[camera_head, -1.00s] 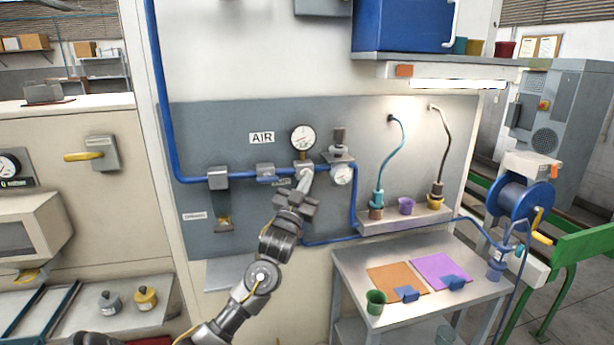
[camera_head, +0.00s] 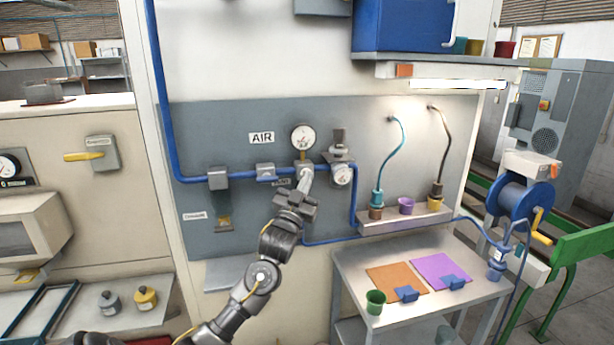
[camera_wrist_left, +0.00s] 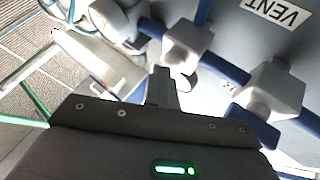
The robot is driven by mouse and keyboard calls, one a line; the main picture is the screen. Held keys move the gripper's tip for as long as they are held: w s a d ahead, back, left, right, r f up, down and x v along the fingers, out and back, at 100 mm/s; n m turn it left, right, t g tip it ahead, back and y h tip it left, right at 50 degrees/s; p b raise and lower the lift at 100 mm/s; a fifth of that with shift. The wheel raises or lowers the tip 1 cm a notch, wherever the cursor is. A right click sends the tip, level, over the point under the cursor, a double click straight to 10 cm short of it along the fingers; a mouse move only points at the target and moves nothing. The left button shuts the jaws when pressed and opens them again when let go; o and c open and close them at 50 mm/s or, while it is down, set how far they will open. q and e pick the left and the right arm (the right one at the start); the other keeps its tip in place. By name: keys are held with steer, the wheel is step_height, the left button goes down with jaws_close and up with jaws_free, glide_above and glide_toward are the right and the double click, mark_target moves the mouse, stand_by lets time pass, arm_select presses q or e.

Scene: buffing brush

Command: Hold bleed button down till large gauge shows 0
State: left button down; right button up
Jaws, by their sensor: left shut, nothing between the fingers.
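The large gauge (camera_head: 303,137) is on the grey panel below the shelf; its needle is too small to read surely. A grey fitting (camera_head: 304,169) sits on the blue pipe just below it. My left gripper (camera_head: 306,179) is shut and empty, its fingertips up at this fitting. In the left wrist view the closed fingers (camera_wrist_left: 162,82) point at a pale block (camera_wrist_left: 187,46) with a rounded end on the blue pipe. The bleed button is not clearly visible, and I cannot tell whether the tips touch or press it. My right gripper is not in view.
A smaller gauge (camera_head: 342,175) and regulator stand just right of the fitting. A grey valve block (camera_head: 265,172) is to the left on the pipe. A metal table (camera_head: 345,262) with coloured mats stands lower right. A blue hose reel (camera_head: 525,200) is farther right.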

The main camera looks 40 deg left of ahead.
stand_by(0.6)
arm_select(q)
steer(key=shift+s+d+p, duration=0.35)
steer(key=shift+s+d, duration=0.2)
steer(key=shift+d, duration=0.2)
steer(key=shift+s+d+p, duration=0.5)
steer(key=shift+s+d, duration=0.2)
steer(key=shift+d, duration=0.35)
steer(key=shift+s+d+p, duration=0.45)
steer(key=shift+s+d, duration=0.25)
steer(key=shift+d, duration=0.3)
steer(key=shift+f, duration=0.15)
